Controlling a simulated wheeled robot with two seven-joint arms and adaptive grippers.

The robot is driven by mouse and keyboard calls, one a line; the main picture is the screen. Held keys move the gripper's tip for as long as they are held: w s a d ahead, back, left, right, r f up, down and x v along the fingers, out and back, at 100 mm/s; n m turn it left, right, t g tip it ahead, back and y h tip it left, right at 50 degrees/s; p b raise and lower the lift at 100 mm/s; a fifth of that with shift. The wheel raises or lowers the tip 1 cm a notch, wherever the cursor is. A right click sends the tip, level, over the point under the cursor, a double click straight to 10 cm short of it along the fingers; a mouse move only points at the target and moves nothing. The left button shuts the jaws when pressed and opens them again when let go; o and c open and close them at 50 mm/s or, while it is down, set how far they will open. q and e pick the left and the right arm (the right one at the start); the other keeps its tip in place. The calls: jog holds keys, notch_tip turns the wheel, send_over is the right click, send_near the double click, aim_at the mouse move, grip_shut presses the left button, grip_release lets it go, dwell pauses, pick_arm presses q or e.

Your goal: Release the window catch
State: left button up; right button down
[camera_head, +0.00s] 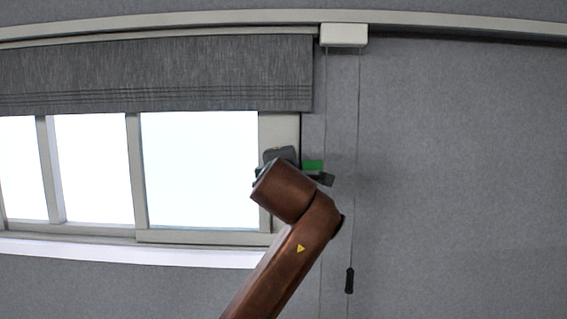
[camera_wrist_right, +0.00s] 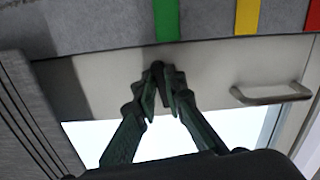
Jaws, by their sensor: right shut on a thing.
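The window catch (camera_wrist_right: 157,68) is a small dark piece on the pale window frame (camera_wrist_right: 95,88), seen in the right wrist view. The fingertips of my right gripper (camera_wrist_right: 167,92) are shut on it from both sides, hiding part of it. In the head view my right arm reaches up from below to the right-hand frame post (camera_head: 281,131) of the window. Its wrist hides the catch and most of the gripper there. I cannot tell which way the catch is turned. My left gripper is in neither view.
A bar handle (camera_wrist_right: 270,95) is on the frame, right of the gripper in the wrist view. Green (camera_wrist_right: 167,20), yellow (camera_wrist_right: 247,16) and red strips lie on the wall. A grey blind (camera_head: 150,72) hangs above the panes. A cord with a dark pull (camera_head: 349,281) hangs right of my arm.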

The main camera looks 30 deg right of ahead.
jog(key=shift+f, duration=0.2)
jog(key=c, duration=2.3)
grip_release()
jog(key=shift+s+r, duration=0.15)
jog(key=v, duration=1.2)
jog(key=shift+s, duration=0.1)
